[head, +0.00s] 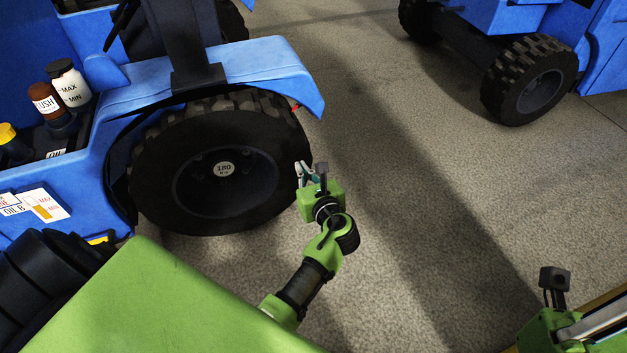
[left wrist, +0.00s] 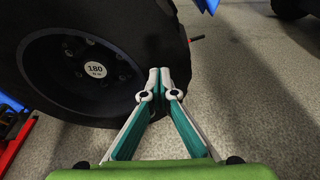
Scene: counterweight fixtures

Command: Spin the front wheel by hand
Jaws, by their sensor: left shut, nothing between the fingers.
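The front wheel (head: 225,198) has a black treaded tyre and a dark hub with a round white label reading 180. It stands upright under the blue fender at the left of the head view. It also fills the upper left of the left wrist view (left wrist: 100,75). My left gripper (head: 300,168) is at the wheel's right edge, shut and empty. In the left wrist view its fingertips (left wrist: 160,75) meet in front of the tyre's right side. I cannot tell whether they touch the tyre. Part of my right wrist shows at the bottom right of the head view; its fingertips cannot be made out.
The blue fender (head: 235,65) overhangs the wheel. Bottles (head: 68,83) stand on the blue vehicle body at the left. Another blue vehicle with a treaded wheel (head: 530,80) stands at the upper right. The grey floor between is clear.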

